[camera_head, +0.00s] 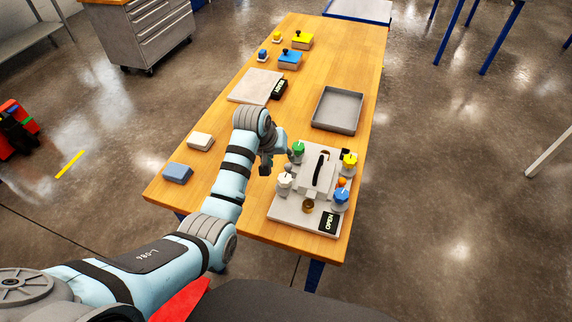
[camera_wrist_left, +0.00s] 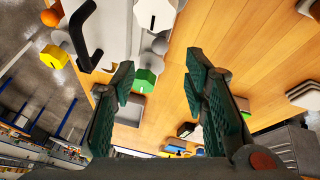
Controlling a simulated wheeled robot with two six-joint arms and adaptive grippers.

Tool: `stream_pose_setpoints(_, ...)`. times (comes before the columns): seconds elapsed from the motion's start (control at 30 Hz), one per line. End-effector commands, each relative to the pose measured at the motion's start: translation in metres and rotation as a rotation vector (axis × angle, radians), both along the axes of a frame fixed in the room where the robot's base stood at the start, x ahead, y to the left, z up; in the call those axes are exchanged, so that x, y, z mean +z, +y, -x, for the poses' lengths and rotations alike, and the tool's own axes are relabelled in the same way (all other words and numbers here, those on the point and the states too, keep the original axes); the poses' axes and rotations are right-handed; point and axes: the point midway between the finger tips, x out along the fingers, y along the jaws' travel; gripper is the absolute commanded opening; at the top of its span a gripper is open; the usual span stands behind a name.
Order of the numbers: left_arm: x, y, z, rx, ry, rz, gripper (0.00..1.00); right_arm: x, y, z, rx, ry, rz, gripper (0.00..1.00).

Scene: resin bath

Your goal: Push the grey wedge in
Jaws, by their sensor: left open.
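A light grey device (camera_head: 283,212) with a black handle (camera_head: 319,168) stands at the near right of the table. It carries green (camera_head: 298,148), yellow (camera_head: 350,160), white (camera_head: 285,181) and blue (camera_head: 341,197) knobs. I cannot clearly pick out a grey wedge on it. My left gripper (camera_head: 268,166) is just left of the device, near the green and white knobs. In the left wrist view its two fingers (camera_wrist_left: 160,65) are apart with nothing between them, and the green knob (camera_wrist_left: 145,80) shows beyond them. My right gripper is not in view.
A label reading OPEN (camera_head: 328,222) is at the device's near corner. A grey tray (camera_head: 338,123) lies behind it. A pale board (camera_head: 241,84) and blue (camera_head: 290,61) and yellow (camera_head: 302,42) blocks are farther back. Blue (camera_head: 177,173) and pale (camera_head: 201,141) blocks lie left.

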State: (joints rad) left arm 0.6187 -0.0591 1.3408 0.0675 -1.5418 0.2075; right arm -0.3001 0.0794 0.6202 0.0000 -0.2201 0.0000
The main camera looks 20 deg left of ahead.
Motion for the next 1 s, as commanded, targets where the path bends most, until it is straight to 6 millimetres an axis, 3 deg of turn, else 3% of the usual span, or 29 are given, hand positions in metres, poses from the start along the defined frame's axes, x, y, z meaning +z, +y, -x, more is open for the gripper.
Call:
stream_pose_setpoints(0.13,-0.041,-0.005,-0.017,0.000,0.002,0.000,0.41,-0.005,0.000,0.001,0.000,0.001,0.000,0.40)
stream_pose_setpoints(0.3,-0.071,-0.009,-0.030,0.000,-0.001,0.000,0.41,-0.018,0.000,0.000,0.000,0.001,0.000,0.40)
stream_pose_setpoints(0.63,-0.075,-0.010,-0.034,0.000,-0.002,0.001,0.41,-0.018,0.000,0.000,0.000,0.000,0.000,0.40)
stream_pose_setpoints(0.67,-0.075,-0.010,-0.034,0.000,-0.002,0.001,0.39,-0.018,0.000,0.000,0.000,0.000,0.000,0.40)
stream_pose_setpoints(0.9,-0.075,-0.010,-0.033,0.000,-0.001,0.000,0.01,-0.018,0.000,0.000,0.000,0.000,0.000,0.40)
stream_pose_setpoints(1.0,-0.075,-0.010,-0.033,0.000,-0.001,0.000,0.00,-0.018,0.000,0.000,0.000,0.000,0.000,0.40)
